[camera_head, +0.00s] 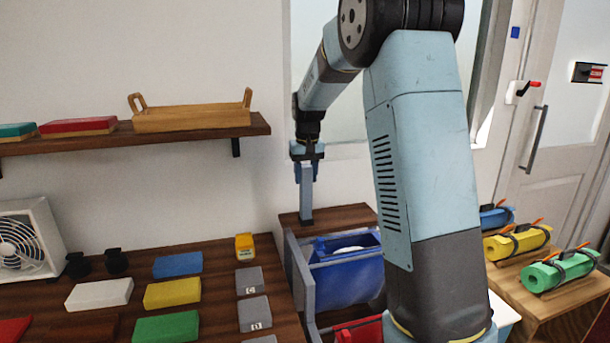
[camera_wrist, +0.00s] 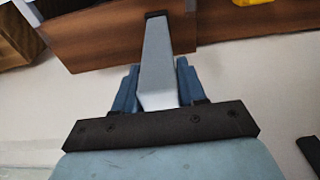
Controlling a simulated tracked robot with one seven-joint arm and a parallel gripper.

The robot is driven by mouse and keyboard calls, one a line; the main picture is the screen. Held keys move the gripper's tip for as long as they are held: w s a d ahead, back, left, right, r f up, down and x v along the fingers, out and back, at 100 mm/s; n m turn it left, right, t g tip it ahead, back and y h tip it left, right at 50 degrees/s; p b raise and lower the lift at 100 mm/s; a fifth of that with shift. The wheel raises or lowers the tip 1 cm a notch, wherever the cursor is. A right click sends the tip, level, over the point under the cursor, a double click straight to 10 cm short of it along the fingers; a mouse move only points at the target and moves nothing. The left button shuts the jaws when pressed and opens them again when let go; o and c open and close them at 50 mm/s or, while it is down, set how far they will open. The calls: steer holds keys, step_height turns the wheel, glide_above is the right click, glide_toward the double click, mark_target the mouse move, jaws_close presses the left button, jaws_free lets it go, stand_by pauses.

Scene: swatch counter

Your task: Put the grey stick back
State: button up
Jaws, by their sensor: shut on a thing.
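In the wrist view the stick (camera_wrist: 156,60) runs away from between the blue fingers (camera_wrist: 154,82) to a dark end cap, in front of brown wood (camera_wrist: 105,45).
A cart frame with a blue bin (camera_head: 347,280) and a red bin (camera_head: 358,331) stands below. The counter at left holds several coloured blocks, grey pieces (camera_head: 249,281) and a fan (camera_head: 25,240). A shelf (camera_head: 200,135) carries a wooden tray. Rolled mats (camera_head: 517,242) lie at right.

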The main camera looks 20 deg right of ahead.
steer(key=o, duration=0.9)
steer(key=shift+o, duration=0.2)
steer(key=r, duration=0.3)
steer(key=s+r, duration=0.1)
steer(key=r, duration=0.7)
steer(key=shift+s+r, duration=0.15)
steer(key=shift+r, duration=0.1)
steer(key=s+r+t, duration=0.1)
steer(key=s+r, duration=0.1)
steer(key=s, duration=0.8)
steer(key=s+r+t, duration=0.1)
steer(key=s+r, duration=0.1)
steer(key=s, duration=0.8)
steer(key=s+f+t, duration=0.1)
steer(key=s+f, duration=0.3)
steer(key=s, duration=0.5)
steer(key=s+f+t, duration=0.1)
steer(key=s+f, duration=0.2)
steer(key=s, duration=0.5)
steer(key=shift+s+f, duration=0.35)
steer(key=shift+f, duration=0.05)
steer(key=shift+a, duration=0.1)
